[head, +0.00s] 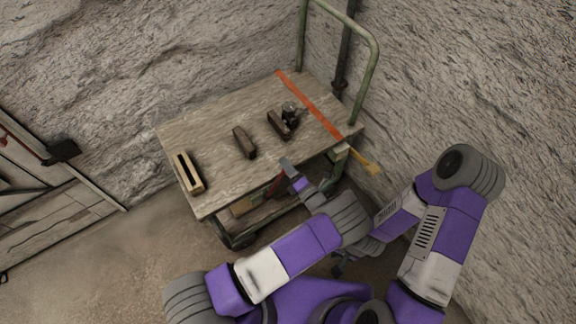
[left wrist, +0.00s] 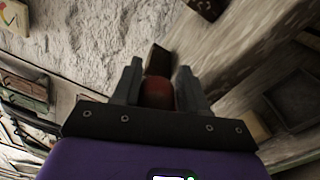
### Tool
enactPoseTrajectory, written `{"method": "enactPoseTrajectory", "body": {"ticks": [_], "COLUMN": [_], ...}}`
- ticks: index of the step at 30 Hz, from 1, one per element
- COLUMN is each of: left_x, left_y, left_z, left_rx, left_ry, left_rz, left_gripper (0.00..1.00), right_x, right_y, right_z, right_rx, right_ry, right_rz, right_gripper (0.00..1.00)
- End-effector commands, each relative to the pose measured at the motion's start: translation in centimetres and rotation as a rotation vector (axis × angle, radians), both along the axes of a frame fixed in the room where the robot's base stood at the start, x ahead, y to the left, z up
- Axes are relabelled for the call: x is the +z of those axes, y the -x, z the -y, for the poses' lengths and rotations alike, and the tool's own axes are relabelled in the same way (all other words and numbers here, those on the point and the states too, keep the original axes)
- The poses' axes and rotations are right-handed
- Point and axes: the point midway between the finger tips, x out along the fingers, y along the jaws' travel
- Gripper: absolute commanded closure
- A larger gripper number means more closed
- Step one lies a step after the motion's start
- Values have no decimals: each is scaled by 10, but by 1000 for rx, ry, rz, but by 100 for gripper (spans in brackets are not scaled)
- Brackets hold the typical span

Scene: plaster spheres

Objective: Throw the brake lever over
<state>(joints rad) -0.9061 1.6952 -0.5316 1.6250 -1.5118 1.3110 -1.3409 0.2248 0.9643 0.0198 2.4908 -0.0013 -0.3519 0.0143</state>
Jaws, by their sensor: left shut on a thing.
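The brake lever shows as a red piece (head: 274,186) at the front edge of the wooden cart, beside my left gripper. In the left wrist view its rounded red end (left wrist: 158,91) sits between the two dark fingers. My left gripper (head: 288,168) is shut on this red end, and it also shows in the left wrist view (left wrist: 157,85). The lower part of the lever is mostly hidden by the cart top and my gripper. My right gripper (head: 339,267) is low behind my left arm, mostly hidden, and its jaws cannot be made out.
The cart top (head: 215,130) carries a slotted wooden block (head: 188,172), two dark blocks (head: 245,142) (head: 279,125) and a small metal item (head: 291,109). An orange strip (head: 312,106) crosses it. A green rail (head: 371,75) and rough walls stand behind. A yellow handle (head: 366,162) sticks out at right.

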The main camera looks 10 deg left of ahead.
Motion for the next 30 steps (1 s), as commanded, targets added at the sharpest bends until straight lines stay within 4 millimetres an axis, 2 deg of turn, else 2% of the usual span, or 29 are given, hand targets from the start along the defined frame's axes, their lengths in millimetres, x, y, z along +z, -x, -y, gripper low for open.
{"method": "enactPoseTrajectory", "body": {"ticks": [1,2,4,5,12,16,24,30], "left_x": [6,6,5,5,3,11,63,93], "left_y": [-4,-4,-4,-4,-2,-2,-3,-3], "left_z": [2,2,2,2,2,2,2,2], "left_rx": [-9,-9,-8,-8,-6,-6,-7,-7], "left_ry": [-7,-7,-5,-4,-2,0,-1,0], "left_rz": [13,13,12,11,7,7,10,9], "left_gripper": [100,53,42,40,40,40,40,40], "right_x": [0,0,0,0,0,4,25,35], "right_y": [0,0,0,0,0,0,0,0], "right_z": [0,0,0,0,0,0,0,0], "right_rx": [0,0,0,0,0,0,0,0], "right_ry": [0,0,0,0,0,0,0,0], "right_rz": [0,0,0,0,0,0,0,0], "right_gripper": [57,57,57,57,57,57,57,57]}}
